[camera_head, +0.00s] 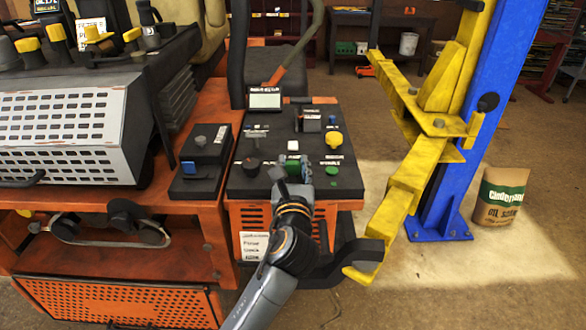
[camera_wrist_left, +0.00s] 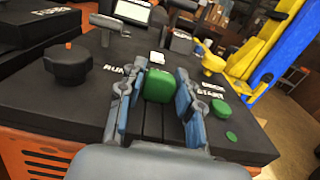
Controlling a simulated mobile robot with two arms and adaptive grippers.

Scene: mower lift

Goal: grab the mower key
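A green block-shaped part (camera_head: 292,168) stands on the black control panel (camera_head: 240,188); it may be the mower key, but I cannot read a label that says so. In the left wrist view the green part (camera_wrist_left: 158,87) sits between the two fingers of my left gripper (camera_wrist_left: 160,84). The fingers are spread, one on each side, with what looks like a narrow gap; contact is not clear. In the head view my left gripper (camera_head: 292,174) comes from below over the panel's front part. My right gripper is not in view.
Around it on the panel are a black knob (camera_head: 251,167), a yellow knob (camera_head: 333,139), a green button (camera_head: 331,171) and a small screen (camera_head: 265,99). A black box with a blue part (camera_head: 188,168) is to the left. A yellow lift arm (camera_head: 405,195) and blue post (camera_head: 478,110) stand right.

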